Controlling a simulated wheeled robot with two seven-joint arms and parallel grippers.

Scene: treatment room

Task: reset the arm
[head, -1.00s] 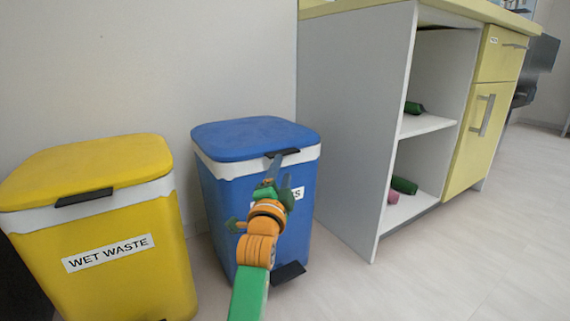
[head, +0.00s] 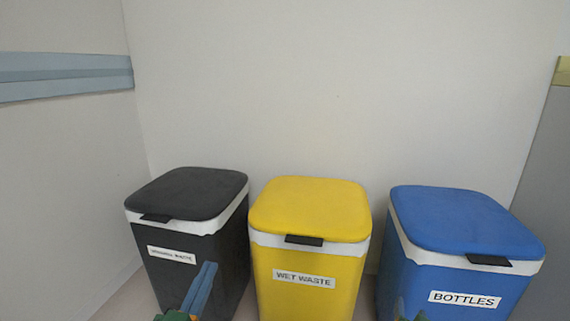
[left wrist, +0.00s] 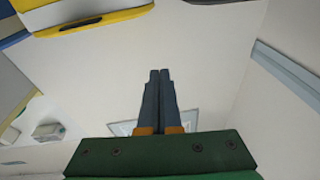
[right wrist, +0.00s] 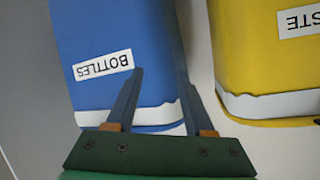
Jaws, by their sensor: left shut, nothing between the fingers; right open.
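My left gripper (head: 203,287) shows low in the head view, in front of the black bin. In the left wrist view (left wrist: 160,78) its two fingers lie together with nothing between them. My right gripper shows in the right wrist view (right wrist: 160,80) with its fingers apart and empty, over or near the blue bin.
A black bin (head: 190,193), a yellow WET WASTE bin (head: 310,207) and a blue BOTTLES bin (head: 465,220) stand side by side against the wall, lids closed. A grey cabinet side (head: 550,200) is at the right edge. The wall above the bins is bare.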

